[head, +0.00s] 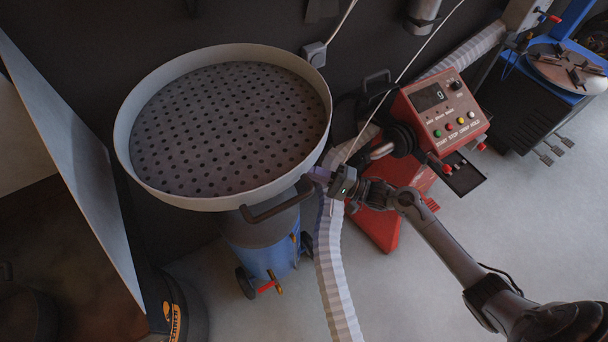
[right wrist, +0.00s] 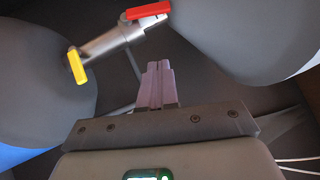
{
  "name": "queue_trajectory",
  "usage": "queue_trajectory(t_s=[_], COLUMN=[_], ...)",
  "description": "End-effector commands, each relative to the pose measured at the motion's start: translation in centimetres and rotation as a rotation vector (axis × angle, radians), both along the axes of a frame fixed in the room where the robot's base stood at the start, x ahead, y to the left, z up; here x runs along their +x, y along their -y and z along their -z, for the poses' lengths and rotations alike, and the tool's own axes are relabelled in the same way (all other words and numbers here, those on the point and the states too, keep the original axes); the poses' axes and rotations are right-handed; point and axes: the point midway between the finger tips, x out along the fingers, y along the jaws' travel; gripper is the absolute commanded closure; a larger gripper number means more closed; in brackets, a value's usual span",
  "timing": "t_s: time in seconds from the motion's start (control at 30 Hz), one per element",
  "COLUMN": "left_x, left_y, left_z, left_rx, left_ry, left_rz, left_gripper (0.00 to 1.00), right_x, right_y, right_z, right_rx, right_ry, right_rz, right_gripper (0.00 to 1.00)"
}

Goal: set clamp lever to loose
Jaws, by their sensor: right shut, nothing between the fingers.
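In the right wrist view a red lever (right wrist: 148,11) and a yellow lever (right wrist: 77,66) sit on a slanted metal pipe (right wrist: 112,43) between two grey rounded bodies. I cannot tell which lever, if either, is the clamp lever. In the head view my right gripper (head: 318,175) is beside the rim of the big grey perforated pan (head: 134,172), close to its black handle (head: 275,204). Its pale purple fingers also show in the right wrist view (right wrist: 159,68), shut together, empty, and apart from both levers. The pan hides the pipe in the head view. My left gripper is not in view.
A blue tank (head: 252,243) on wheels stands under the pan, with a red-handled fitting (head: 267,286) low on it. A pale ribbed hose (head: 332,275) runs down beside it. A red control machine (head: 437,110) stands right. Open floor lies at the lower right.

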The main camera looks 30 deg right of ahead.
Motion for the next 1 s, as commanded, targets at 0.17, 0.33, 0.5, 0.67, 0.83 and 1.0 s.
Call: queue_trajectory(t_s=[0.17, 0.33, 0.5, 0.67, 0.83, 1.0], left_x=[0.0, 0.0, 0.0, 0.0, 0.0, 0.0], left_y=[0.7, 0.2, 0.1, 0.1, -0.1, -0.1], left_z=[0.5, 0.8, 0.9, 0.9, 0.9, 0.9], left_rx=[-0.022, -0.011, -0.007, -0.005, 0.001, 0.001], left_ry=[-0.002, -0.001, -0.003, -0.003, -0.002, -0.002], left_rz=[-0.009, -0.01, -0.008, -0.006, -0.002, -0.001], left_gripper=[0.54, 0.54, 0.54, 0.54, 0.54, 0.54], right_x=[2.2, 4.6, 5.8, 5.8, 5.8, 5.8], right_y=[-2.3, -4.4, -6.5, -8.2, -9.1, -9.3], right_z=[-0.6, -1.3, -2.0, -2.6, -2.9, -2.9], right_rx=[0.004, 0.003, 0.004, 0.004, 0.003, 0.003], right_ry=[0.001, 0.003, 0.0, 0.0, -0.001, -0.001], right_rz=[-0.003, -0.002, -0.003, -0.002, -0.002, -0.001], right_gripper=[1.0, 1.0, 1.0, 1.0, 1.0, 1.0])
